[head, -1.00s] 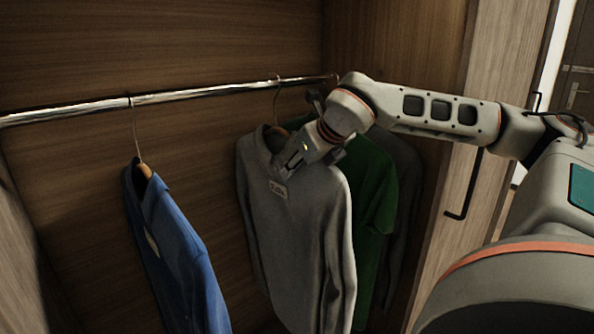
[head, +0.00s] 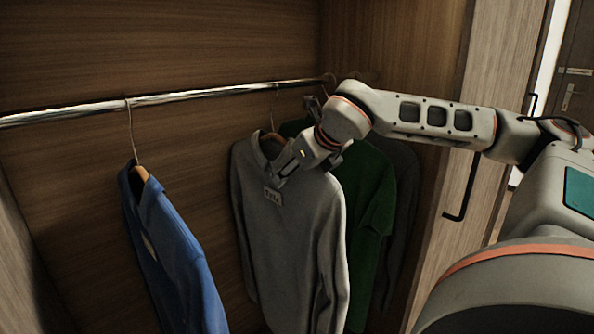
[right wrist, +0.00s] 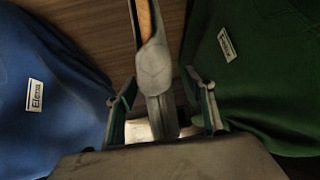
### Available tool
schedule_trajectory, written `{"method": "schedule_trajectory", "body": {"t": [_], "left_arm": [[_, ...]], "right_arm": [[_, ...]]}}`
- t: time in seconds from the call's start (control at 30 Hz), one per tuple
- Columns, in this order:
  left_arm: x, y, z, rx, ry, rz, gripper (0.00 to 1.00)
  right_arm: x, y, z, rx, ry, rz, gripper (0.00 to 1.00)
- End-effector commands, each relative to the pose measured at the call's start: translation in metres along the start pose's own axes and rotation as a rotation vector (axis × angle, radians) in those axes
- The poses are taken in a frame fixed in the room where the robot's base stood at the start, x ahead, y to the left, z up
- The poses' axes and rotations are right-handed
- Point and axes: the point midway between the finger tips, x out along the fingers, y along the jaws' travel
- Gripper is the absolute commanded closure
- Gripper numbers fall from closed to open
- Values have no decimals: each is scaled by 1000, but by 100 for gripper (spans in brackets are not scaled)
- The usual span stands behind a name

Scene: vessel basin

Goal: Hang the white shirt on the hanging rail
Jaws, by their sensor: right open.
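The white shirt (head: 290,235), looking light grey in this light, hangs from a hanger whose hook (head: 276,92) reaches the hanging rail (head: 190,96). A small name label is on its chest. My right gripper (head: 285,170) is at its collar and shoulder. In the right wrist view my right gripper (right wrist: 160,95) is open, its two fingers on either side of the grey shirt fabric (right wrist: 153,70) below the wooden hanger (right wrist: 145,18). I cannot tell whether the fingers touch the cloth. My left gripper is not in view.
A blue shirt (head: 170,255) hangs on the rail at the left, with free rail between. A green shirt (head: 375,200) hangs close behind the white one, with a dark garment (head: 408,190) beyond. The wardrobe's side and door (head: 490,130) are at the right.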

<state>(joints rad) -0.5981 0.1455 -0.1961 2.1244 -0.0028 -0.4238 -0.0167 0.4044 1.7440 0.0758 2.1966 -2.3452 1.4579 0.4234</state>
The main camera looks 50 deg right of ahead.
Motion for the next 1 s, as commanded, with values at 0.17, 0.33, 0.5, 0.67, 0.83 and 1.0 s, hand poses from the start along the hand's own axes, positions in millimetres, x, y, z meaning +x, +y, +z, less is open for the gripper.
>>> {"method": "schedule_trajectory", "body": {"t": [0.17,0.33,0.5,0.67,0.83,1.0], "left_arm": [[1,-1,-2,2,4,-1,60],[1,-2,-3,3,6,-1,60],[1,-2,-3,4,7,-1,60],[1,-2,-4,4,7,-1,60],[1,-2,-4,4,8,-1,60],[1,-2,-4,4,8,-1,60]], "right_arm": [[-7,0,2,1,-5,0,47],[-22,0,3,0,-9,0,47],[-42,0,3,-2,-9,-1,47],[-63,0,2,0,-8,-1,47],[-93,-1,2,-1,-8,-3,47],[-113,0,1,-1,-5,-2,47]]}}
